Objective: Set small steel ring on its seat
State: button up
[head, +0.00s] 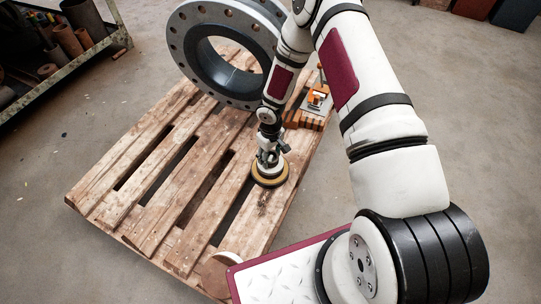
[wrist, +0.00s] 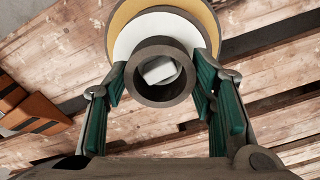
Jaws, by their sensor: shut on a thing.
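My gripper (head: 270,157) points down over the pallet. In the wrist view its two green-padded fingers (wrist: 162,76) are shut on a small dark steel ring (wrist: 160,101), one on each side. Behind the ring are a white disc (wrist: 124,43) and a wider tan disc (wrist: 123,14), which look like the seat. A pale blocky piece (wrist: 160,70) shows through the ring's opening. I cannot tell whether the ring touches the white disc or hangs just above it. In the head view the tan disc (head: 270,181) lies on the pallet; the gripper hides the ring.
The wooden pallet (head: 150,165) has open gaps between its boards. A large flanged pipe (head: 190,50) stands at its back. Orange-brown blocks (head: 305,117) lie right of my gripper. A round brown-topped piece (head: 217,272) is at the near edge. A pipe rack (head: 40,90) stands left.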

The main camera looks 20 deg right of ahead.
jog(key=shift+f, duration=0.3)
jog(key=o, duration=1.3)
notch_tip(320, 180, up, 12)
